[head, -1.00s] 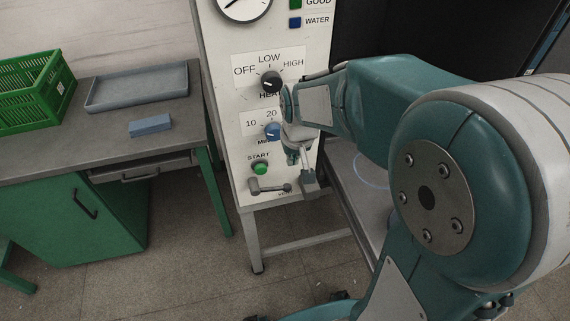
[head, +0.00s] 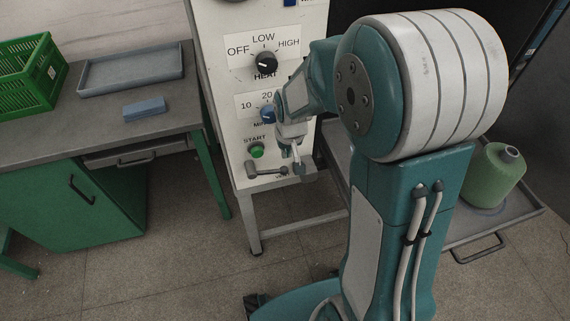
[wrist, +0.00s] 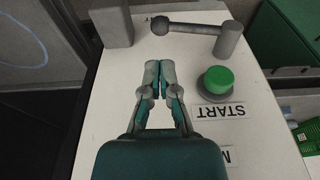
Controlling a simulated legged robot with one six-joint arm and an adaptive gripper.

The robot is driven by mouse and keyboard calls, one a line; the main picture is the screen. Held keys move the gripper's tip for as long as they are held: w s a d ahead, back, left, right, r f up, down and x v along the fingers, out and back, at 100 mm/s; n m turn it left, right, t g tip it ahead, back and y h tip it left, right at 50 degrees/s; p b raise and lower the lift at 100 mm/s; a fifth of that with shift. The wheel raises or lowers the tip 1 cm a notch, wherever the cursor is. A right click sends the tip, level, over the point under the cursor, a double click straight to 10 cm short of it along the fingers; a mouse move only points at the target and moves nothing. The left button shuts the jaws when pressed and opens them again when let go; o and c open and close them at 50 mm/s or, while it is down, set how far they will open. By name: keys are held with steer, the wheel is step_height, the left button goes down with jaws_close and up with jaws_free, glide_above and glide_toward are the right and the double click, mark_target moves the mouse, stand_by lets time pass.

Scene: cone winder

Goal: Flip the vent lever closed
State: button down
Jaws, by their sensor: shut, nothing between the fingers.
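The vent lever (head: 266,171) is a grey bar on the lower front of the white control panel. In the head view its pivot is at the left and its round knob at the right, and it lies about level. In the wrist view the lever (wrist: 195,27) shows at the top, with the knob toward the left. My gripper (head: 299,169) is shut and empty, just right of the knob in the head view. In the wrist view the gripper (wrist: 159,64) points toward the lever, with a gap between fingertips and knob. The VENT label is partly hidden.
A grey block (wrist: 111,22) stands out beside the lever. A green cone (head: 497,174) stands on a tray at right.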

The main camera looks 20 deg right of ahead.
mark_target(284, 168)
steer(key=f, duration=0.3)
steer(key=w+f, duration=0.1)
steer(key=f, duration=0.3)
steer(key=shift+w+a+f, duration=0.1)
steer(key=shift+w+f, duration=0.1)
